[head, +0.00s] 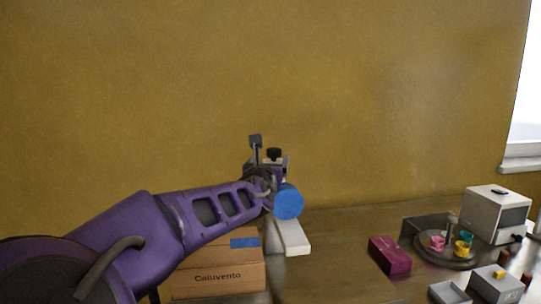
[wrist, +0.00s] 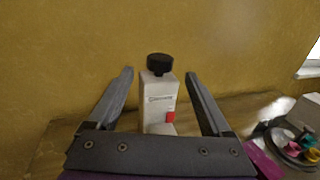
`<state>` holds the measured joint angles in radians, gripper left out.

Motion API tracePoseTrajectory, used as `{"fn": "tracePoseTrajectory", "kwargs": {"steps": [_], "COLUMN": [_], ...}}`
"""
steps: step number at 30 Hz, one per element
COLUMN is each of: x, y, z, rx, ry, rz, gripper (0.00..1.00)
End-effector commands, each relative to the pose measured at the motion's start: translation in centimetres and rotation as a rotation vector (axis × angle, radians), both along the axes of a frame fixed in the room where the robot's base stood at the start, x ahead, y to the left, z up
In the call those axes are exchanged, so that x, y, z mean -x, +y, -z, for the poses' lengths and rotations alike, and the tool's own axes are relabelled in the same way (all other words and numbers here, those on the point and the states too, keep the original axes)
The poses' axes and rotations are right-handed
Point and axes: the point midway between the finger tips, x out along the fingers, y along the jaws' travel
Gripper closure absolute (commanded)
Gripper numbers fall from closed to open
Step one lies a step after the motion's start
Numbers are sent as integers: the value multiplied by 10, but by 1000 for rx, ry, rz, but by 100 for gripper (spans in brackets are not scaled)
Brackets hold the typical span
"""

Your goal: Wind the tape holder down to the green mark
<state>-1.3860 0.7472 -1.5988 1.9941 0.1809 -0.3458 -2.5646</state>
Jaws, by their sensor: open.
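A pale grey upright device with a black knob (wrist: 159,65) on top stands straight ahead in the wrist view. Its front (wrist: 158,90) carries small print I cannot read, and a red patch (wrist: 170,117) shows low on its right side. In the head view the black knob (head: 274,153) shows behind my arm, above a long white base (head: 291,238). My gripper (wrist: 160,73) is open and empty, with one finger to each side of the device in the picture; I cannot tell how far beyond the fingertips it stands. I cannot make out a green mark or a separate tape holder.
A cardboard box (head: 217,281) stands left of the white base. To the right are a magenta box (head: 390,254), a round tray (head: 428,259) with coloured cups, a white machine (head: 492,215) and grey boxes (head: 496,286). The table (head: 345,230) between is clear.

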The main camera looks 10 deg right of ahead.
Motion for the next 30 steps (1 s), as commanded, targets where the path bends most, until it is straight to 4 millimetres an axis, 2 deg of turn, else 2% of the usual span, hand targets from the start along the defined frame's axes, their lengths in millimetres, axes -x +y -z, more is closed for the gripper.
{"fn": "tracePoseTrajectory", "kwargs": {"steps": [9,15,21,29,30], "x": [-44,-63,-71,-71,-71], "y": [-16,-21,-23,-23,-23], "z": [0,0,0,0,0], "rx": [-3,-1,-2,-2,-2], "ry": [-2,-1,-1,-1,-1], "rz": [2,1,0,0,0], "gripper": [17,17,17,17,22]}}
